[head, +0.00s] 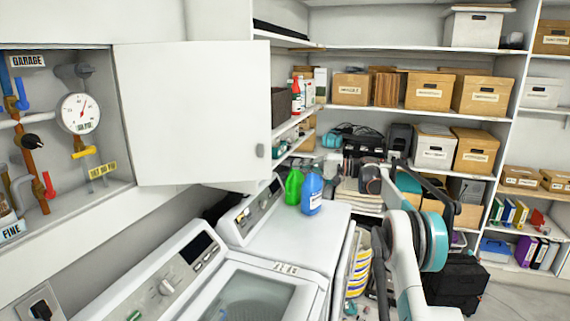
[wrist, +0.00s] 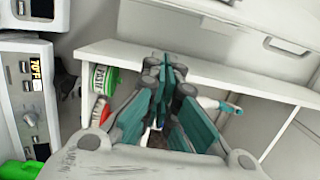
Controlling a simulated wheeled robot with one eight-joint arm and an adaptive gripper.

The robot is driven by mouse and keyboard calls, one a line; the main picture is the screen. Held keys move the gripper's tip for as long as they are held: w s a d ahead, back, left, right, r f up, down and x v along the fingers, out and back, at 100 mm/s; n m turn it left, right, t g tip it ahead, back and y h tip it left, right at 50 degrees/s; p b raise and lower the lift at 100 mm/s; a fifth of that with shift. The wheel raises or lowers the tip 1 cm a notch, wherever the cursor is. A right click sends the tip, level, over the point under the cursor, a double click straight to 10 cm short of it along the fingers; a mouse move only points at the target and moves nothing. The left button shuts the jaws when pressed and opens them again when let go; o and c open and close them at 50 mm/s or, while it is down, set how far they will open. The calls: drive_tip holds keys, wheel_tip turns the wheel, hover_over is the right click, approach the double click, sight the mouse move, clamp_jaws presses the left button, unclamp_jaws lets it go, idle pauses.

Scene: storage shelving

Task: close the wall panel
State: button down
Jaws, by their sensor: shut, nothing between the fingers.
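The wall panel (head: 195,110) is a white door standing wide open in the head view, swung out to the right of a wall recess (head: 62,130). A small grey handle (head: 260,151) sits near its right edge. The recess shows pipes, valves and a round gauge (head: 79,113). My gripper (wrist: 165,68) is shut and empty in the wrist view, its teal fingers together in front of a white shelf edge. I cannot make out the gripper's fingertips in the head view; my arm is right of the washers, apart from the panel.
White washing machines (head: 285,240) stand below the panel, with a green bottle (head: 294,186) and blue bottle (head: 312,193) on top. Shelves with boxes (head: 428,90) line the back. Some floor is clear at lower right.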

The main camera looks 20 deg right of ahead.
drive_tip(key=p+x, duration=0.2)
drive_tip(key=x, duration=0.8)
drive_tip(key=shift+s+a+p, duration=0.1)
drive_tip(key=shift+s+p, duration=0.25)
drive_tip(key=shift+s, duration=1.8)
